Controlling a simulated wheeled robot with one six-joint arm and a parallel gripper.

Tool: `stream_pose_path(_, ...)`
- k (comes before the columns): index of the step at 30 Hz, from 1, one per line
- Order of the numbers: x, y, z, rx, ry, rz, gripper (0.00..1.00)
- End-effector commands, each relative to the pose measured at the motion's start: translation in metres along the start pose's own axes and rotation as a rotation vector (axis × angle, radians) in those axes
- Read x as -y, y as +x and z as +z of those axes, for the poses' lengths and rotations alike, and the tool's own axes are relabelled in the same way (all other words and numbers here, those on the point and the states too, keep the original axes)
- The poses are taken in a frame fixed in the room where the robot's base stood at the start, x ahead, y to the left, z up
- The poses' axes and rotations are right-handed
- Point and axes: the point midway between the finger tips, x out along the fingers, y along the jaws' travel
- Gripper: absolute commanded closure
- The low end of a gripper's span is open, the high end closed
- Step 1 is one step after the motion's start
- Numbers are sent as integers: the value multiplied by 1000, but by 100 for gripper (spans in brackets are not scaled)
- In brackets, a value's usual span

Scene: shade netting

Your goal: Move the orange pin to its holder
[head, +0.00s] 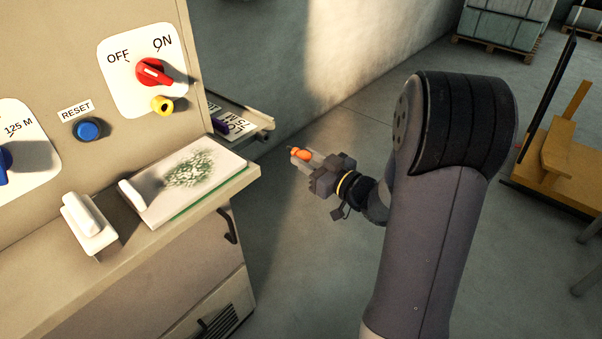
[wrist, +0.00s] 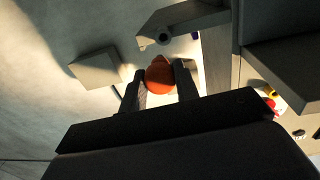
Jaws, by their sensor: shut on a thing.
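The orange pin (head: 301,154) is between the fingertips of my gripper (head: 305,158), over open floor to the right of the cabinet. In the wrist view the rounded orange pin (wrist: 159,76) sits between the two dark fingers (wrist: 160,84), which are shut on it. A small tab with a round hole (wrist: 163,39) shows just beyond the pin there, apart from it. In the head view a side shelf with a protruding tab (head: 265,123) is left of and above my gripper. Which hole is the orange pin's holder is not clear.
A purple piece (head: 220,126) is at the side shelf, beside printed labels. The cabinet's worktop (head: 246,178) holds a picture board (head: 190,172) and a white block (head: 83,214). A red ON/OFF knob (head: 152,72) is on the panel. Floor around my gripper is clear.

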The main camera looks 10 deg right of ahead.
Motion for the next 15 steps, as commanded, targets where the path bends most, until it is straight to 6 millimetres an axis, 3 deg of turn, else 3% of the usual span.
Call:
stream_pose_path(1,-3,-5,8,-2,-3,-16,100)
stream_pose_path(8,-4,-16,8,-1,0,-68,100)
stream_pose_path(15,-2,1,6,-1,0,-77,100)
